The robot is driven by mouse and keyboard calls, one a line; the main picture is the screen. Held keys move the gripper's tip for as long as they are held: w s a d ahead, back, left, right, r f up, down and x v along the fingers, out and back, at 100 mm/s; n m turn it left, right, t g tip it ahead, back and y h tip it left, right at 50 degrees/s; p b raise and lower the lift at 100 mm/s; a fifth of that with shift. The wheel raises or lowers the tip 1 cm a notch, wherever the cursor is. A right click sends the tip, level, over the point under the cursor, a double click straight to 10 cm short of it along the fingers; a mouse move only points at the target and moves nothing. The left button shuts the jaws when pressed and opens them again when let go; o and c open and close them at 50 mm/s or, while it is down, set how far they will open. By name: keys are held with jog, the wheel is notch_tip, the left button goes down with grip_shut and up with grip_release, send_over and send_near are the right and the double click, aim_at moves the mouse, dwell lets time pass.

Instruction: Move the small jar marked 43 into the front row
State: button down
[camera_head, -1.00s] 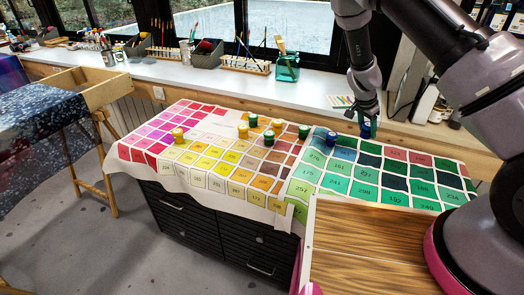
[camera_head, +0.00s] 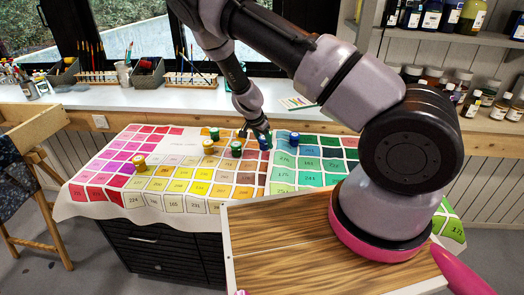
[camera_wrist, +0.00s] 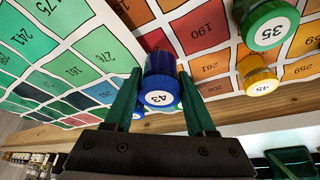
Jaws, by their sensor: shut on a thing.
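The small blue jar marked 43 (camera_wrist: 160,88) stands out in the wrist view, label facing the camera, between the two green fingers of my gripper (camera_wrist: 160,80). In the head view my gripper (camera_head: 263,136) is shut on this blue jar (camera_head: 265,144) at the back of the colour chart, near the seam between brown and green squares. I cannot tell whether the jar touches the cloth. A second blue jar (camera_head: 294,139) stands just to its right. A green jar marked 35 (camera_wrist: 267,26) and a yellow jar marked 45 (camera_wrist: 259,76) show in the wrist view.
Two green jars (camera_head: 236,149) (camera_head: 214,133) and a yellow jar (camera_head: 208,147) stand left of my gripper. Another yellow jar (camera_head: 140,163) stands farther left. The chart's front squares (camera_head: 190,203) are bare. The counter (camera_head: 175,97) with brushes and pots runs behind.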

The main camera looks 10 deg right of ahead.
aim_at(265, 149)
jog(key=shift+d+f, duration=0.1)
jog(key=shift+f, duration=1.8)
jog(key=shift+f, duration=0.15)
jog(key=shift+c, duration=1.1)
grip_release()
